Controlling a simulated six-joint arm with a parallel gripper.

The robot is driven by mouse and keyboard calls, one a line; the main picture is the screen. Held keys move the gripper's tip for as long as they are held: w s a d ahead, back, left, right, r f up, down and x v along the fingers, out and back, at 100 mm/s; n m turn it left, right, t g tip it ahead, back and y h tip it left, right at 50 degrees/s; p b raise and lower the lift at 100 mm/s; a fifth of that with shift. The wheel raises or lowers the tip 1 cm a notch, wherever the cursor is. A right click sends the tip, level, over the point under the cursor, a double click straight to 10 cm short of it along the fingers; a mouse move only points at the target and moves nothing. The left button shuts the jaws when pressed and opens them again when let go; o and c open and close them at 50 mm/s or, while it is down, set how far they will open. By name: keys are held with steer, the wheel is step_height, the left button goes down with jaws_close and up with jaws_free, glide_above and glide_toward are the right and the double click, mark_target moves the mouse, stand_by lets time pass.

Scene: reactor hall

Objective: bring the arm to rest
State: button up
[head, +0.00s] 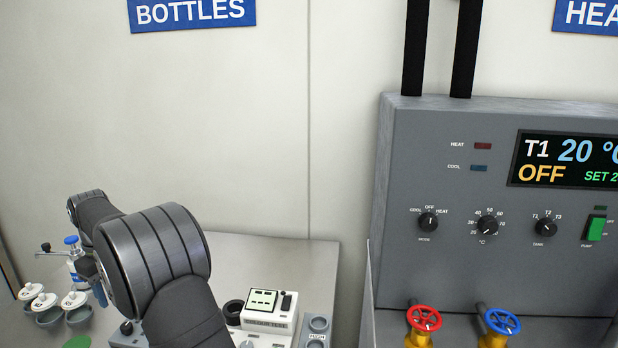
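My arm (155,260) reaches in from the bottom and bends toward the left side of the bench. My gripper (88,268) is at the far left, mostly hidden by my own arm links. Its dark part shows right beside a small white bottle with a blue cap (74,262). I cannot tell whether the fingers touch the bottle, or whether they are open or shut.
Several grey pots with white lids (47,308) stand at the left. A white device with a small screen (262,312) sits on the bench (300,262). At the right is a grey control panel (440,260), with red (424,318) and blue (503,321) valve wheels below.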

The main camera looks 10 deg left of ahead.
step_height(320, 180, up, 7)
step_height(320, 180, down, 18)
steer(key=shift+r, duration=0.25)
steer(key=m, duration=0.8)
steer(key=shift+s+r, duration=0.1)
step_height(320, 180, up, 11)
steer(key=shift+r, duration=0.1)
